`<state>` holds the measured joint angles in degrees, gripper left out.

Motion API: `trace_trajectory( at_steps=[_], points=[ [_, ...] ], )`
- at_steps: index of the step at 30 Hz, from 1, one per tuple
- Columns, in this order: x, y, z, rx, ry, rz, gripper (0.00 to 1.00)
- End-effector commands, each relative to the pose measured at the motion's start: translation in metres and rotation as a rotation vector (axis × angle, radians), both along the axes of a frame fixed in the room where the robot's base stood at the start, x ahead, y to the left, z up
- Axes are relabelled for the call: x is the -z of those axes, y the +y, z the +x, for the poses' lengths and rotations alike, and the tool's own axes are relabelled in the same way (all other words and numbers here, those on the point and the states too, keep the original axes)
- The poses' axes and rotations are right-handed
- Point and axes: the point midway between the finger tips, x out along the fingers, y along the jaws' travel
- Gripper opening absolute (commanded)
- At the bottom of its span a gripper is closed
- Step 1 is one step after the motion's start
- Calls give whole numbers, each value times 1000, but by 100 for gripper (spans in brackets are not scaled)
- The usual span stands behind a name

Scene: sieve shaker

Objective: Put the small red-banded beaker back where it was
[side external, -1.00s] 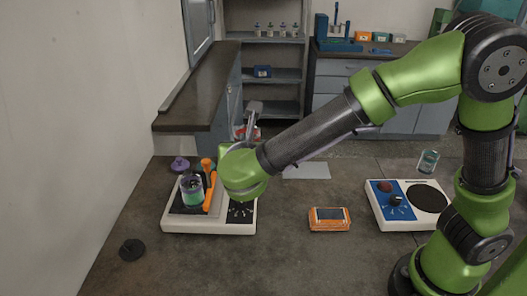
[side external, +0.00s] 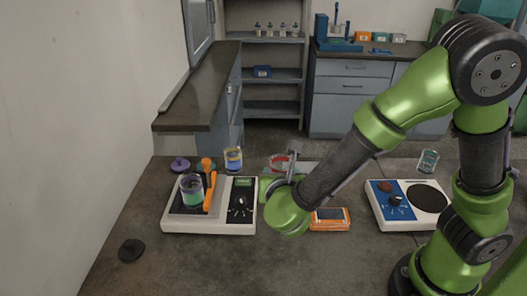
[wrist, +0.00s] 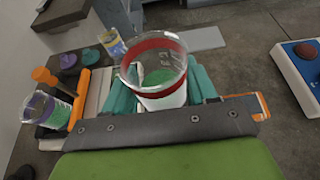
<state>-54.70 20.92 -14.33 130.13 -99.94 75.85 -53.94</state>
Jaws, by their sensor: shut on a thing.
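The small red-banded beaker (wrist: 160,98) is clear with a wide red band at its rim and green contents. My gripper (wrist: 162,84) is shut on it, a teal finger on each side, and holds it about upright. In the side view the beaker (side external: 279,161) shows at my gripper (side external: 279,175), right of the shaker (side external: 238,228) and partly hidden by my wrist.
A yellow-banded beaker (side external: 233,160) stands behind the shaker. A pale flat sheet (side external: 306,169) lies behind my gripper. An orange device (side external: 330,225), a blue and white hotplate (side external: 382,212) and a clear beaker (side external: 428,160) are to the right.

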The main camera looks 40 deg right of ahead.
Motion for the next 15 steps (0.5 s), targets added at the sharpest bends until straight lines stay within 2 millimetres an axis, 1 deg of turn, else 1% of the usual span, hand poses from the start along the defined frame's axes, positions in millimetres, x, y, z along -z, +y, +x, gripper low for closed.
trace_trajectory(
  at_steps=[1, 6, 11, 15],
  points=[
    [11, 0, 0, -1, 7, -8, 24],
    [38, -1, 0, -1, 4, -6, 24],
    [58, 0, 0, -1, 4, -6, 24],
    [81, -1, 0, 0, 4, -4, 24]
  ],
)
